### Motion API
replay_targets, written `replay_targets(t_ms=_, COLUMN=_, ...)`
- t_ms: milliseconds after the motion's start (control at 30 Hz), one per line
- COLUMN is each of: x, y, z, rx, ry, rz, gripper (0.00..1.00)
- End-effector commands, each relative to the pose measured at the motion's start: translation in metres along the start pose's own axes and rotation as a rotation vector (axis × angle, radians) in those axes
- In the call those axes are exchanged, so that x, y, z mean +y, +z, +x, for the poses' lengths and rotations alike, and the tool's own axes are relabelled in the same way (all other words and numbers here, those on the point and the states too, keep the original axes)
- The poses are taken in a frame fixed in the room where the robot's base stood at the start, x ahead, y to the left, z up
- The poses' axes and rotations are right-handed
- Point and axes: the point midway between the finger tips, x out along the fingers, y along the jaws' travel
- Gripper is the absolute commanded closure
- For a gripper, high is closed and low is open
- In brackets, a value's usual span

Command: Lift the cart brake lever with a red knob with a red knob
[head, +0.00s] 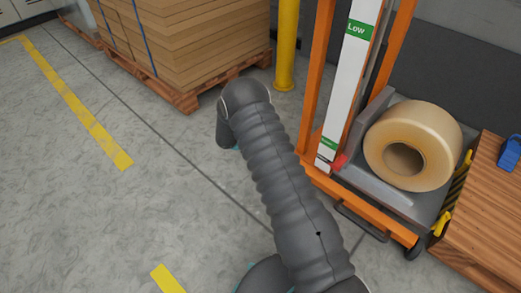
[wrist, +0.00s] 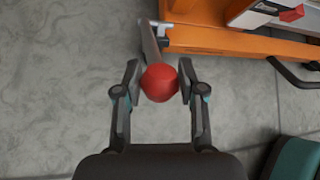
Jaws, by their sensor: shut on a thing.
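The red knob (wrist: 159,83) of the brake lever sits between the two fingertips of my gripper (wrist: 160,85) in the wrist view. The gripper is shut on the knob. The grey lever bar (wrist: 149,43) runs up from the knob toward the orange cart frame (wrist: 220,41). In the head view the orange cart (head: 370,222) stands at the right. There my own arm hides the gripper, the knob and the lever.
The cart carries a large roll of clear film (head: 436,135). A pallet of stacked cardboard (head: 190,45) and a yellow post (head: 287,45) stand behind. The grey floor at left is clear.

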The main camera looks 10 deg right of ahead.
Motion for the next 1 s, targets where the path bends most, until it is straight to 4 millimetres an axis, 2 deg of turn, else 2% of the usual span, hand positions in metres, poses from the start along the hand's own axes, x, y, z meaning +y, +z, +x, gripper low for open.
replay_targets(t_ms=33, x=-0.003, y=0.008, z=0.002, rx=-0.004, ry=-0.003, rz=0.006, gripper=1.0)
replay_targets(t_ms=200, x=-0.007, y=0.018, z=0.006, rx=-0.004, ry=-0.01, rz=0.012, gripper=1.0)
replay_targets(t_ms=667, x=-0.011, y=0.022, z=0.009, rx=-0.004, ry=-0.015, rz=0.017, gripper=1.0)
replay_targets(t_ms=700, x=-0.011, y=0.022, z=0.009, rx=-0.004, ry=-0.015, rz=0.017, gripper=0.58)
replay_targets(t_ms=800, x=-0.011, y=0.021, z=0.009, rx=-0.004, ry=-0.015, rz=0.017, gripper=0.35)
replay_targets(t_ms=1000, x=-0.008, y=0.019, z=0.007, rx=-0.003, ry=-0.012, rz=0.013, gripper=0.35)
